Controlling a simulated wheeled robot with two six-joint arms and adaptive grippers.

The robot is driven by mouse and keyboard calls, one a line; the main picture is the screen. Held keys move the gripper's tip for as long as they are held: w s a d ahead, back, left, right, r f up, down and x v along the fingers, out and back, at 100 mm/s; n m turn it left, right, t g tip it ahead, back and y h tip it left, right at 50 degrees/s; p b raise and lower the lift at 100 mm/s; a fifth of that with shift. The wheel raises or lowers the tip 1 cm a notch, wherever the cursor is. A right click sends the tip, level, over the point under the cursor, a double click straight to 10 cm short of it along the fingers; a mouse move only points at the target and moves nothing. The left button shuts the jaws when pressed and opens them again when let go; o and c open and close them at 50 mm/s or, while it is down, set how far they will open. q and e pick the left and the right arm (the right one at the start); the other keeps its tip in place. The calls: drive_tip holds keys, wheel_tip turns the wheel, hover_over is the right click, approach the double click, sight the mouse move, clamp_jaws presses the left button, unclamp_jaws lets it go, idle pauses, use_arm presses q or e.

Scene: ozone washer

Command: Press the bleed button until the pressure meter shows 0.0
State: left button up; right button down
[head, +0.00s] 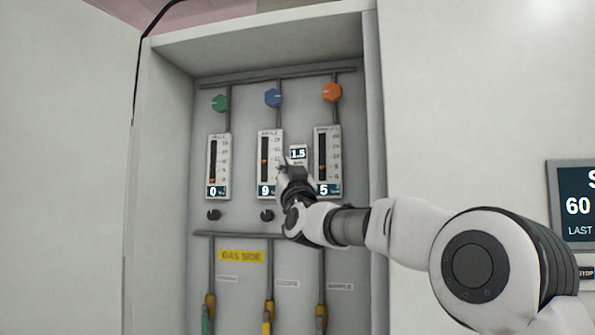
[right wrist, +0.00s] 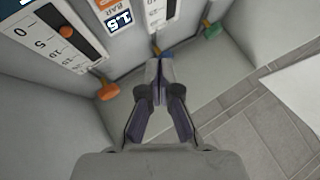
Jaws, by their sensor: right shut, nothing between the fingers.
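The pressure meter (head: 298,152) is a small white display reading 1.5, between the middle and right flow gauges. It also shows in the right wrist view (right wrist: 120,20), marked BAR. My right gripper (head: 283,169) is shut and empty, with its tips just below and left of the meter, in front of the panel. In the right wrist view its closed fingertips (right wrist: 160,63) overlap the blue knob in the picture; contact cannot be told. I cannot make out a bleed button; the gripper covers the panel below the meter. My left gripper is not in view.
Green (head: 221,103), blue (head: 273,98) and orange (head: 332,92) knobs sit above three gauges reading 0, 9 and 5. Black knobs (head: 213,214) sit below. The recessed cabinet has side walls (head: 375,130). A dark screen (head: 577,205) stands at right.

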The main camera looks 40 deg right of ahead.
drive_tip(key=w+d+p, duration=0.5)
drive_tip(key=d, duration=0.1)
drive_tip(key=shift+w+p, duration=0.2)
drive_tip(key=shift+p, duration=0.1)
drive_tip(key=shift+d, duration=0.15)
idle(1.0)
drive_tip(key=shift+w+d+p, duration=0.25)
drive_tip(key=shift+d+p, duration=0.05)
